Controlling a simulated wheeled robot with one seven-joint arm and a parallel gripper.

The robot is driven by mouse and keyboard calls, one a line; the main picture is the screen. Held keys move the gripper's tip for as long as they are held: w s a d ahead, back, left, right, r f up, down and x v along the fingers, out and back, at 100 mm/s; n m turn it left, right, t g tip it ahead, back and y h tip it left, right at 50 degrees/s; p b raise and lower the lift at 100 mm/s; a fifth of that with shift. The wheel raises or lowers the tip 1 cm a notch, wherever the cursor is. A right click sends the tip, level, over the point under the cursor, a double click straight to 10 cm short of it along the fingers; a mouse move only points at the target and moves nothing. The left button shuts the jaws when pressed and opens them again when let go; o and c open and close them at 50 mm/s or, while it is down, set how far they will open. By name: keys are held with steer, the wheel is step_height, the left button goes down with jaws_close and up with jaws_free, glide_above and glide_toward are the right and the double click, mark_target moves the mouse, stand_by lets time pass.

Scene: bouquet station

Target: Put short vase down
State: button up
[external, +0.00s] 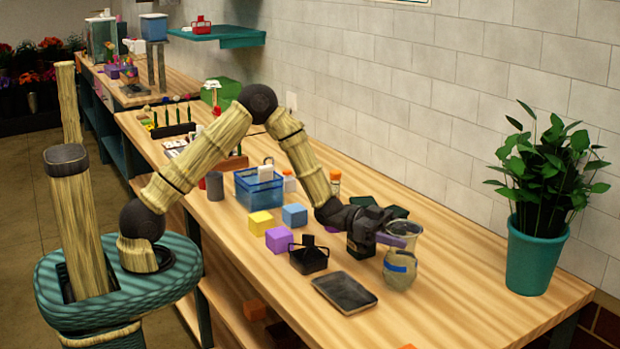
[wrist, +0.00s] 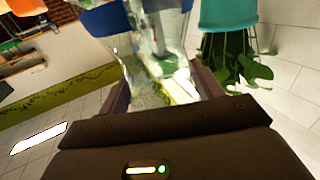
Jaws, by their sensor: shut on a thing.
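The short vase (external: 401,277) is clear, rounded glass with a blue band and a flared rim, near the right end of the wooden table. My gripper (external: 394,241) is shut on its upper part, just below the rim, coming from the left. The vase looks about upright; I cannot tell whether its base touches the table. In the wrist view the glass of the short vase (wrist: 145,88) lies between the fingers of my gripper (wrist: 163,88), with blue at the top edge. The fingers hide part of the vase.
A potted plant (external: 538,255) stands right of the vase. A dark tablet (external: 345,292), black basket (external: 308,259), purple block (external: 279,239) and blue crate (external: 259,190) are to the left. The tabletop (external: 455,310) in front of the vase is mostly clear.

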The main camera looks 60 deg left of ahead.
steer(key=shift+f, duration=0.2)
steer(key=shift+f, duration=0.15)
steer(key=o, duration=1.9)
steer(key=v, duration=0.3)
steer(key=shift+b, duration=0.35)
step_height(320, 180, up, 7)
steer(key=shift+r, duration=0.1)
